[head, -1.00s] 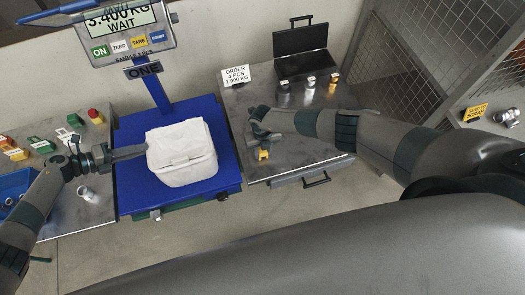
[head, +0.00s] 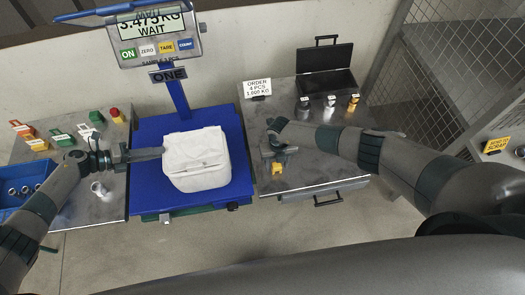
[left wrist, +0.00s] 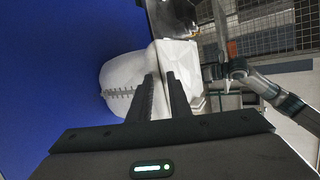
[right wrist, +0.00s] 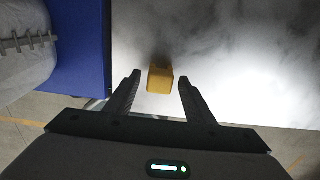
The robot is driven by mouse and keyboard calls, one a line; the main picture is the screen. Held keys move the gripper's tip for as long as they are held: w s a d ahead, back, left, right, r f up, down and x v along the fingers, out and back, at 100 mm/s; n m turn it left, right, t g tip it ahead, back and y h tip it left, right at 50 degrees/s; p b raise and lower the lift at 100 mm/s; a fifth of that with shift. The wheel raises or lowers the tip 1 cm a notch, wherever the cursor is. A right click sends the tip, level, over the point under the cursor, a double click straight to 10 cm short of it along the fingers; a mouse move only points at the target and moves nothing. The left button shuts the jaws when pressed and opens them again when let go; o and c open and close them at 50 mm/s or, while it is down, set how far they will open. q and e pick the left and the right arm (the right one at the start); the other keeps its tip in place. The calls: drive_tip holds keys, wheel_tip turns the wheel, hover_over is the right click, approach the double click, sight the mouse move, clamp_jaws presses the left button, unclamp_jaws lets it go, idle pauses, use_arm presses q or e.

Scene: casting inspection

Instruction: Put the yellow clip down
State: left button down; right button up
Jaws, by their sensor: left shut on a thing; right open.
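The yellow clip (head: 278,169) is at the front left of the right-hand grey table, just below my right gripper (head: 268,153). In the right wrist view the clip (right wrist: 160,79) appears to rest on the tabletop between the spread fingers of my right gripper (right wrist: 157,88), with a gap on each side. My right gripper is open. My left gripper (head: 148,154) is shut on the side of the white container (head: 197,155), which sits on the blue scale platform (head: 148,193). In the left wrist view its fingers (left wrist: 158,90) overlap the white container (left wrist: 180,62).
The scale display (head: 150,22) reads about 3.475 KG, WAIT. An open black case (head: 325,80), small weights (head: 330,102) and an order card (head: 257,87) stand behind my right gripper.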

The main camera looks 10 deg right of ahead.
sight(277, 165)
use_arm(q)
drive_tip(key=shift+s+f, duration=0.35)
drive_tip(key=shift+f, duration=0.15)
use_arm(e)
wheel_tip(277, 165, up, 10)
drive_tip(key=shift+r, duration=0.2)
use_arm(q)
drive_tip(key=c, duration=1.6)
unclamp_jaws()
drive_tip(key=shift+o, duration=0.2)
drive_tip(key=shift+w+r, duration=0.1)
drive_tip(key=shift+w, duration=0.15)
use_arm(e)
drive_tip(key=shift+w+f, duration=0.1)
use_arm(q)
drive_tip(key=shift+w+r, duration=0.1)
drive_tip(key=shift+r, duration=0.1)
drive_tip(key=v, duration=1.2)
drive_tip(key=shift+f, duration=0.1)
